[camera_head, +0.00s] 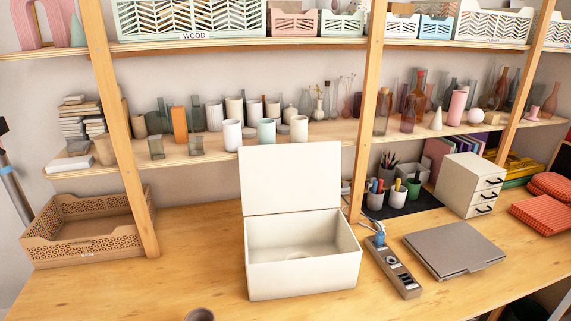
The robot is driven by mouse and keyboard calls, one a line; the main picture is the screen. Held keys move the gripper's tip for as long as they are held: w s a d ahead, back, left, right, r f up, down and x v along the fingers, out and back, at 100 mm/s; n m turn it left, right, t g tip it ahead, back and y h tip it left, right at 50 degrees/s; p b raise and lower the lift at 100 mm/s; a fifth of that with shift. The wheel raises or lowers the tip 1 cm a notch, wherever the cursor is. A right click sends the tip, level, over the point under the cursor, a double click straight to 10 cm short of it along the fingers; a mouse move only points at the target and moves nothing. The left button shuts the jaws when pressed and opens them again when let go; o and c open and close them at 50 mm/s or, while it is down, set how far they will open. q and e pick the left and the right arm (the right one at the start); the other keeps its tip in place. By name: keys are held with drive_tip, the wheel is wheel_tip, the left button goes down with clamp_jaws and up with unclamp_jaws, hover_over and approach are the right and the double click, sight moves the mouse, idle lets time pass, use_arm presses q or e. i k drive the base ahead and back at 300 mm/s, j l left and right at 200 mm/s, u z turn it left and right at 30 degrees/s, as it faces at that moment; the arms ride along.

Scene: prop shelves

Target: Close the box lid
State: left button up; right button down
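A white box (304,277) stands on the wooden table, near the middle of the head view. Its lid (291,178) is open and stands upright along the back edge of the box. The inside of the box is visible and looks empty. Neither of my grippers shows in the head view.
A power strip (394,268) lies just right of the box, and a grey folder (453,250) lies further right. A brown crate (86,228) stands at the left. A wooden shelf post (364,110) and shelves with vases rise behind. The table left of the box is clear.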

sight(306, 176)
drive_tip(key=i+z, duration=0.15)
drive_tip(key=z, duration=0.2)
drive_tip(key=i+z, duration=0.1)
drive_tip(key=z, duration=0.25)
drive_tip(key=i+j+z, duration=0.15)
drive_tip(key=z, duration=0.15)
